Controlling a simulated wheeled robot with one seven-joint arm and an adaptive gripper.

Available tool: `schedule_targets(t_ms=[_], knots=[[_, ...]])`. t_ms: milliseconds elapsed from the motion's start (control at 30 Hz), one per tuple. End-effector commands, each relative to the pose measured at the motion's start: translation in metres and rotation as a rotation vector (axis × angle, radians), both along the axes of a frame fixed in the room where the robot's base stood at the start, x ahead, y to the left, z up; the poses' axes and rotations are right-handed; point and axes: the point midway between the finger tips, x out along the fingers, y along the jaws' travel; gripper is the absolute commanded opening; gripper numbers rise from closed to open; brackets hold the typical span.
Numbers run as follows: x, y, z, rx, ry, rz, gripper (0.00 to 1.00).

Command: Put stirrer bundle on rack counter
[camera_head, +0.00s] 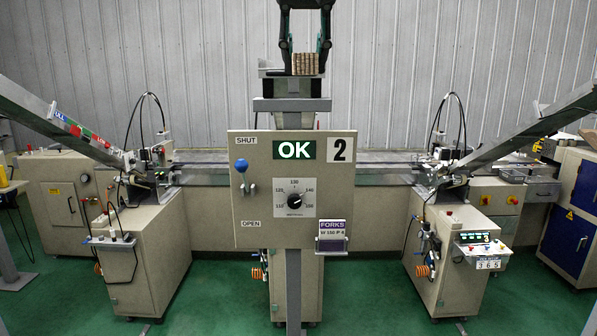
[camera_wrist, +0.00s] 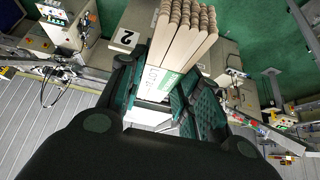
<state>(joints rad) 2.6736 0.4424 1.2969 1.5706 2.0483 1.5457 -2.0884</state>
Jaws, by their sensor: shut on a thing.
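My gripper (camera_head: 306,50) is at the top centre of the head view, above the centre of the machine. It is shut on the stirrer bundle (camera_head: 305,64), a block of pale wooden sticks. In the wrist view the bundle (camera_wrist: 182,45) sticks out from between the dark green finger pads (camera_wrist: 160,95), with a white band with green print around it. The rack counter is not clearly identifiable; a flat grey ledge (camera_head: 292,104) shows just below the bundle in the head view. I cannot tell whether the bundle touches anything beneath it.
A control panel (camera_head: 260,215) with an OK sign, the number 2, a dial and a blue-knobbed lever stands in front. Sloping metal chutes (camera_head: 50,118) come in from both sides. A cabinet with a small display (camera_head: 478,240) stands at right. Green floor is open in front.

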Motion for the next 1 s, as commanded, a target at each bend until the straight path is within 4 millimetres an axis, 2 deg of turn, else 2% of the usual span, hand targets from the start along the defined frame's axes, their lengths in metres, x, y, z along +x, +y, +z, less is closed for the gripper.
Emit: schedule_targets(t_ms=[167, 267, 1000], knots=[[0.001, -0.013, -0.049, -0.001, 0.003, 0.000, 0.09], [0.002, -0.023, -0.089, -0.002, 0.005, 0.001, 0.09], [0.011, -0.099, -0.414, -0.003, 0.007, -0.002, 0.09]])
